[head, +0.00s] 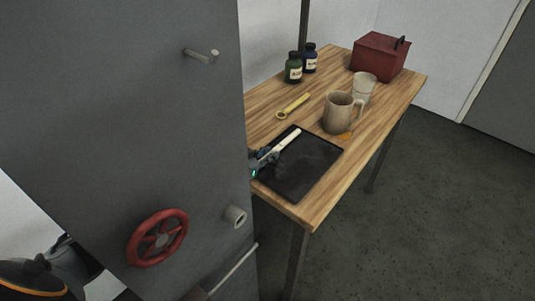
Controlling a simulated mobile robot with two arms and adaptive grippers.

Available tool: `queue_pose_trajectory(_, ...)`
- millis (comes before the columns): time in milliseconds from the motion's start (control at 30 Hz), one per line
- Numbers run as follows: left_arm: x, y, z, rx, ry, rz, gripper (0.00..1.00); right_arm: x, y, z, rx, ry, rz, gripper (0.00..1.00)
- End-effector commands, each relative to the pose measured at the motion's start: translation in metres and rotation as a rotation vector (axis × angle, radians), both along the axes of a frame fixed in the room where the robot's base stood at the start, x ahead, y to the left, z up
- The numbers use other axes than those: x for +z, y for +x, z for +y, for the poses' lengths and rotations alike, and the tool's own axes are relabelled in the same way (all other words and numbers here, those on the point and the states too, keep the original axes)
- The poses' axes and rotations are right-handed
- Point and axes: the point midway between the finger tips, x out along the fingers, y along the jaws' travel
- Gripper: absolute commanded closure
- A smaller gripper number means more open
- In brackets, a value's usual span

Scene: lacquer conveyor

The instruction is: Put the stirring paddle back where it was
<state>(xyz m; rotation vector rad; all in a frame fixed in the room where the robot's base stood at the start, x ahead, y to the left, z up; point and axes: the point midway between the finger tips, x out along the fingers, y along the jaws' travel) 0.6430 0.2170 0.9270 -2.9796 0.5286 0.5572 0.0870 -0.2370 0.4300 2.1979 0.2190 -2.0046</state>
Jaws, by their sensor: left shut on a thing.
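The stirring paddle (287,139), a pale flat stick, shows over the far left part of a black tray (314,179) on the wooden table. My left gripper (268,155) is shut on its near end, at the tray's left edge. I cannot tell whether the paddle touches the tray or is held just above it. The grey cabinet hides most of my left arm. My right gripper is not in view.
A grey cabinet (130,110) with a red handwheel (158,238) fills the left side.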

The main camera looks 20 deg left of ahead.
Motion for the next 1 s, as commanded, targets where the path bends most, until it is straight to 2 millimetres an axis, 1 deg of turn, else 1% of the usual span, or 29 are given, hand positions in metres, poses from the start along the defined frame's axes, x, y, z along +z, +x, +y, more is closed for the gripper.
queue_pose_trajectory(533,-0.016,-0.002,0.000,0.000,0.003,0.010,1.00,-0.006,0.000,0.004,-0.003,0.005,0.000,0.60)
queue_pose_trajectory(800,-0.021,-0.003,0.000,0.001,0.005,0.018,1.00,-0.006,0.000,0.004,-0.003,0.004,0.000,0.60)
queue_pose_trajectory(833,-0.021,-0.003,0.000,0.001,0.005,0.018,0.74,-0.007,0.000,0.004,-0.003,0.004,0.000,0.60)
queue_pose_trajectory(933,-0.021,-0.003,0.000,0.001,0.005,0.018,0.54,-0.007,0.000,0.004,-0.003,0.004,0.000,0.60)
queue_pose_trajectory(1000,-0.021,-0.003,0.000,0.001,0.005,0.018,0.54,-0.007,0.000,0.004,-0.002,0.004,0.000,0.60)
